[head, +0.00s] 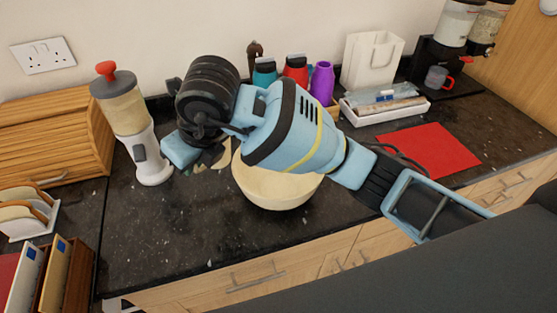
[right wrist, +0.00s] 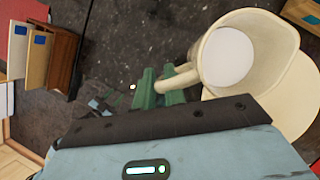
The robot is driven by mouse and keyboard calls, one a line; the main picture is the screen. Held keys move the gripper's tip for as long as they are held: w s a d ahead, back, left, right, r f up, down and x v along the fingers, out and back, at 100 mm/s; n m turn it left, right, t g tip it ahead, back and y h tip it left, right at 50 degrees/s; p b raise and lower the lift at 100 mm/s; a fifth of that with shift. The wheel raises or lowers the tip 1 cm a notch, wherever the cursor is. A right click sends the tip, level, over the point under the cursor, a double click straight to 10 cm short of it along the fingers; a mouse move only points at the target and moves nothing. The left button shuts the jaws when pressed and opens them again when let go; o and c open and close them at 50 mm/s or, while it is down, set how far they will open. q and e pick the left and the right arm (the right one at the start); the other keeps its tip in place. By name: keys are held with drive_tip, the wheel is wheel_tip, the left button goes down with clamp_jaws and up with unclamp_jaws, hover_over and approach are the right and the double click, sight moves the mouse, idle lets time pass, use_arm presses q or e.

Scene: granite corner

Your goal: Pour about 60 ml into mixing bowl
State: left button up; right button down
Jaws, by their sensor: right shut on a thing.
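The cream mixing bowl (head: 275,190) stands on the dark counter, partly hidden behind my right arm in the head view. In the right wrist view, my right gripper (right wrist: 159,88) has its green fingers shut on the handle of a cream jug (right wrist: 282,50). White contents show inside the jug. A pale curved surface, likely the bowl (right wrist: 302,112), lies beyond and below the jug at the right edge. In the head view my arm hides most of the jug, and I cannot tell how far it is tilted. My left gripper is not in view.
A red-topped dispenser (head: 128,120) stands left of the arm, by a wooden bread bin (head: 45,130). A red mat (head: 430,150) lies right. The front-left counter (head: 180,235) is clear.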

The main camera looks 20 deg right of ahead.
drive_tip(key=shift+s+d+r+y, duration=0.1)
drive_tip(key=shift+d+r+y, duration=0.25)
drive_tip(key=shift+y, duration=0.15)
drive_tip(key=d+y, duration=0.2)
drive_tip(key=d+r+m+t+y, duration=0.1)
drive_tip(key=y, duration=0.2)
drive_tip(key=s+d+r+t+y, duration=0.1)
drive_tip(key=d+y, duration=0.1)
drive_tip(key=shift+d+y, duration=0.3)
drive_tip(key=shift+f, duration=0.2)
